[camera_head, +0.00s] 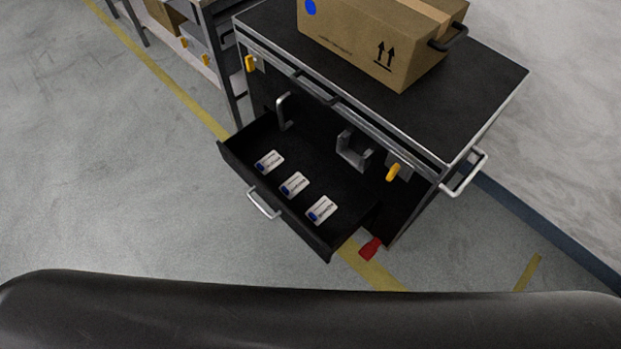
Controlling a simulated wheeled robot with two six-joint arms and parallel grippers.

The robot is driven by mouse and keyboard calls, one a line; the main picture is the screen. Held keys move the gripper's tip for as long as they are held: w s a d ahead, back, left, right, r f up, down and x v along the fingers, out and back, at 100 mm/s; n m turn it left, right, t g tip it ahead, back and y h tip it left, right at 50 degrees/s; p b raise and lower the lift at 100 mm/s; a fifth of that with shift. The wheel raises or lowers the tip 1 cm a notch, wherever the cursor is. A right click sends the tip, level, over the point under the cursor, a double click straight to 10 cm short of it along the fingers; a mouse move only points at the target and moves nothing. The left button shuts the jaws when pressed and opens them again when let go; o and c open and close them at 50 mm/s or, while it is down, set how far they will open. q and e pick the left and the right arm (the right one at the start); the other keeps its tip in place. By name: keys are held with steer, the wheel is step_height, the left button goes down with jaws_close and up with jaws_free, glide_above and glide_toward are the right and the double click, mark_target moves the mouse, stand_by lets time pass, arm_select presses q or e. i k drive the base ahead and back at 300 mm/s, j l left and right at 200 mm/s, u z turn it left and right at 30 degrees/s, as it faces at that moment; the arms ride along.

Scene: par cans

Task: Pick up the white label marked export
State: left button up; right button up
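Three small white labels lie in a row in an open black drawer: a left label (270,162), a middle label (294,185) and a right label (321,210). Each has a blue spot and dark print. The print is too small to read, so I cannot tell which one is marked export. The drawer (240,168) is pulled out of a dark cabinet and has a silver handle (263,203) on its front. Neither of my grippers is in view.
A cardboard box (365,45) sits on the black cabinet top (480,85). A silver side handle (467,174) sticks out at the right. A red piece (370,248) is near the cabinet's foot. A shelf (222,60) stands at the left. The floor in front is clear.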

mark_target(297, 182)
steer(key=j+u, duration=0.1)
steer(key=u, duration=0.2)
steer(key=i+j, duration=0.2)
steer(key=j, duration=0.15)
steer(key=i+j+z, duration=0.15)
steer(key=j, duration=0.2)
steer(key=i+j, duration=0.25)
steer(key=i+j+z, duration=0.1)
steer(key=j, duration=0.35)
steer(key=i+z, duration=0.1)
steer(key=z, duration=1.3)
